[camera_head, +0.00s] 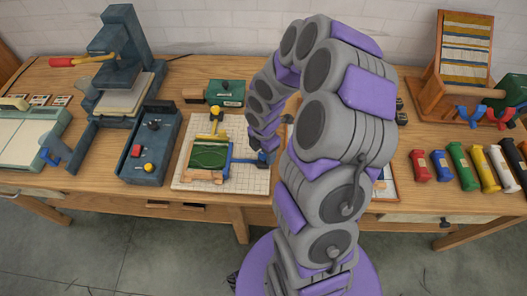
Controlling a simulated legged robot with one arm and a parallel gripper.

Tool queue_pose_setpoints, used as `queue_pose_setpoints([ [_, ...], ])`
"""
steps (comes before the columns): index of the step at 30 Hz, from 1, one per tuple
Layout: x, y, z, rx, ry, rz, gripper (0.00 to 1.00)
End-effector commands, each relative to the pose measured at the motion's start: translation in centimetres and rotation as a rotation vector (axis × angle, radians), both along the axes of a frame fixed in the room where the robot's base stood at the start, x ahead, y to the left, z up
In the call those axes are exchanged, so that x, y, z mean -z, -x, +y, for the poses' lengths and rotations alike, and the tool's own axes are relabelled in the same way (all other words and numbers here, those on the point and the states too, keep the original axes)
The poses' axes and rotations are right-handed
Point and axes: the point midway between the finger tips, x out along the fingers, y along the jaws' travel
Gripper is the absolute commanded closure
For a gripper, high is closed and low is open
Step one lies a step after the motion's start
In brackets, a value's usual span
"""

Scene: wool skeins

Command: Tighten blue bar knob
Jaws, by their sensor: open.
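The blue bar (228,160) lies along the right side of a small green panel (208,156) in a wooden frame. Its blue knob (264,159) is at the right end, close to the edge of the white grid mat (190,181). My gripper (267,148) points down just above the blue knob. It is open; its fingers are small and partly hidden by my own arm, so I cannot tell whether they touch the knob. A yellow bar with a yellow knob (216,115) stands at the back of the panel.
A dark control box (150,145) with red and yellow buttons stands left of the mat. A green box (226,92) is behind it. A press (120,60) stands at back left. Several coloured rolls (462,165) and a wooden rack (462,60) are on the right.

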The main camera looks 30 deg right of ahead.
Motion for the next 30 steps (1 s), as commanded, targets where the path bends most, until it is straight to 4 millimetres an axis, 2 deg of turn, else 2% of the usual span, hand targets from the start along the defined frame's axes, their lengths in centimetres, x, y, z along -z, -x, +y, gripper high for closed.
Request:
queue_pose_setpoints([
  [5, -0.04, -0.03, 0.00, 0.000, 0.000, 0.000, 0.37],
  [23, -0.05, -0.10, 0.00, 0.000, 0.001, -0.002, 0.93],
  [30, -0.12, -0.14, 0.00, 0.020, 0.001, -0.002, 0.93],
])
